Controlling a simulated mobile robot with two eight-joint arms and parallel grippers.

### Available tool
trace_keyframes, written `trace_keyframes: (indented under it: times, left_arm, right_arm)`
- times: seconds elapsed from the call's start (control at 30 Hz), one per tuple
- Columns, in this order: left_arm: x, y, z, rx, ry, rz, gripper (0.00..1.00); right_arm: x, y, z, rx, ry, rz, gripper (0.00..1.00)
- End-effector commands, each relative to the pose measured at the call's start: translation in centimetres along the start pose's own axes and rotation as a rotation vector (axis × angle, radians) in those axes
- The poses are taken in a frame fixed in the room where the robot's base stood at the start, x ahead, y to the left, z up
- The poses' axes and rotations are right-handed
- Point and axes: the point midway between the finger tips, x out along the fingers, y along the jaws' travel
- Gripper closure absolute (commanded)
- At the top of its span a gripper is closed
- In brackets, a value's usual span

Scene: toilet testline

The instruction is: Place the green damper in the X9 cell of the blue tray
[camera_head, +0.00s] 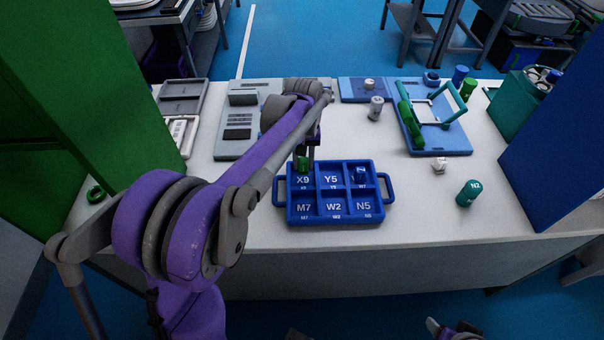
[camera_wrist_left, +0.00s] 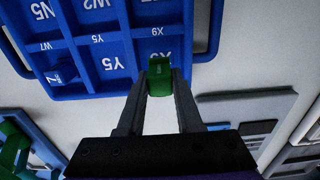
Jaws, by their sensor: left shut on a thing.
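The blue tray (camera_head: 335,218) lies on the white table with labelled cells in two rows; X9 is its back left cell in the head view. My left gripper (camera_head: 304,160) is at the X9 cell and shut on the green damper (camera_head: 303,165). In the left wrist view the green damper (camera_wrist_left: 160,77) sits between the fingertips of the left gripper (camera_wrist_left: 160,82), over the X9 cell. I cannot tell whether it touches the cell floor. The blue tray (camera_wrist_left: 120,47) shows there upside down. A part of my right arm shows at the bottom edge of the head view, its fingertips unclear.
A blue piece (camera_head: 360,174) occupies the back right cell. A teal N2 cylinder (camera_head: 469,193) and a white piece (camera_head: 439,165) stand right of the tray. A blue fixture with green handles (camera_head: 447,140) is behind them. A green ring (camera_head: 96,194) lies at left. Tall panels flank the table.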

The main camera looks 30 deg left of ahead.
Motion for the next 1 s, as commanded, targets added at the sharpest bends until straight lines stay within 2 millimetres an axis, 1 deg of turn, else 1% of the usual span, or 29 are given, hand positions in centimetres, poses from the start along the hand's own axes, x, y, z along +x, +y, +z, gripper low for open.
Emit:
trace_keyframes:
  times: [0.03, 0.17, 0.3, 0.4, 0.63, 0.77, 0.8, 0.83, 0.87, 1.0]
  left_arm:
    - [0.5, 0.0, 0.0, 0.0, 0.0, 0.0, 1.0]
    - [1.4, 0.0, 0.0, 0.0, 0.0, 0.0, 1.0]
    - [3.4, 0.0, 0.0, 0.0, 0.0, 0.0, 1.0]
    - [4.4, 0.0, 0.0, 0.0, 0.0, 0.0, 1.0]
    - [4.5, 0.0, 0.0, 0.0, 0.0, 0.0, 1.0]
    - [4.9, 0.0, 0.0, 0.0, 0.0, 0.0, 1.0]
    - [4.8, 0.0, 0.0, 0.0, 0.0, 0.0, 0.6]
    - [4.8, 0.0, 0.0, 0.0, 0.0, 0.0, 0.55]
    - [4.8, 0.0, 0.0, 0.0, 0.0, 0.0, 0.53]
    - [4.8, 0.0, 0.0, 0.0, 0.0, 0.0, 0.53]
  right_arm:
    - [0.1, 0.0, 0.0, 0.0, 0.0, 0.0, 0.36]
    - [0.1, 0.0, 0.1, 0.0, -0.001, 0.0, 0.36]
    - [0.2, 0.0, 0.2, 0.0, -0.001, 0.0, 0.36]
    - [0.3, 0.0, 0.2, 0.0, -0.001, 0.0, 0.36]
    - [0.3, 0.0, 0.2, 0.0, -0.001, 0.0, 0.36]
    - [0.6, 0.0, 0.4, 0.0, -0.002, 0.0, 0.36]
    - [0.5, 0.0, 0.4, 0.0, -0.002, 0.0, 0.36]
    - [0.5, 0.0, 0.4, 0.0, -0.002, 0.0, 0.36]
    - [0.5, 0.0, 0.4, 0.0, -0.002, 0.0, 0.36]
    - [0.5, 0.0, 0.3, 0.0, -0.002, 0.0, 0.36]
